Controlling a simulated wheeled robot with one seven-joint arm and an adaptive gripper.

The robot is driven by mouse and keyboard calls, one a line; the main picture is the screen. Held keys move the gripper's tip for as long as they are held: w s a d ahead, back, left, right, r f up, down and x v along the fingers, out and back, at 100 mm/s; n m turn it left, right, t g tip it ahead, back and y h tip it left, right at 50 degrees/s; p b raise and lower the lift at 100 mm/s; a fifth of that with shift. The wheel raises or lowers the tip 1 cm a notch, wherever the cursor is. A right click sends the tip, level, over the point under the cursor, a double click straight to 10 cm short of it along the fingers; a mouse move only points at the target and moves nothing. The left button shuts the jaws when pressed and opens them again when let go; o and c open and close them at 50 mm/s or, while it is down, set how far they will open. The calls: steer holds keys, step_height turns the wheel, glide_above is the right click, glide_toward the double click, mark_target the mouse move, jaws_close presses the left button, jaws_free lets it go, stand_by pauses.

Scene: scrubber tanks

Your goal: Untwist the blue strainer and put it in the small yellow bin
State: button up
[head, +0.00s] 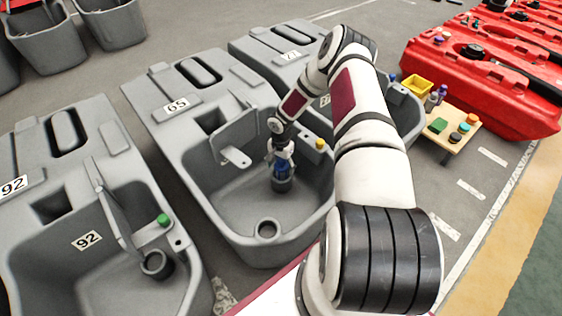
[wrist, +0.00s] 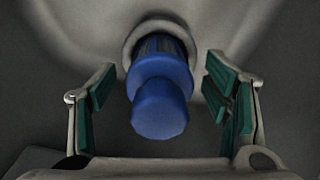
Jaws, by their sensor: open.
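The blue strainer (head: 281,172) stands upright in a round grey fitting (head: 282,184) on the floor of the tank marked 65. In the wrist view the blue strainer (wrist: 160,100) sits in the middle, its lower part inside the pale ring. My gripper (head: 281,158) is above it in the tank. In the wrist view my gripper (wrist: 163,100) has its green pads spread on both sides of the strainer, apart from it. The small yellow bin (head: 417,86) stands on the light wooden table (head: 452,142) at the right.
Grey tank walls surround my gripper, with a bracket (head: 236,157) to its left and a yellow cap (head: 320,144) on the right rim. An empty round port (head: 267,229) lies nearer. Bottles and coloured lids share the table. Red tanks (head: 480,75) stand behind it.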

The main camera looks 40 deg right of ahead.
steer(key=shift+f, duration=0.9)
steer(key=c, duration=1.4)
steer(key=shift+o, duration=0.2)
steer(key=n+b, duration=0.1)
steer(key=n, duration=0.1)
steer(key=shift+n, duration=0.4)
steer(key=shift+s+a+n+b, duration=0.1)
steer(key=shift+n+b, duration=0.55)
steer(key=shift+n, duration=0.95)
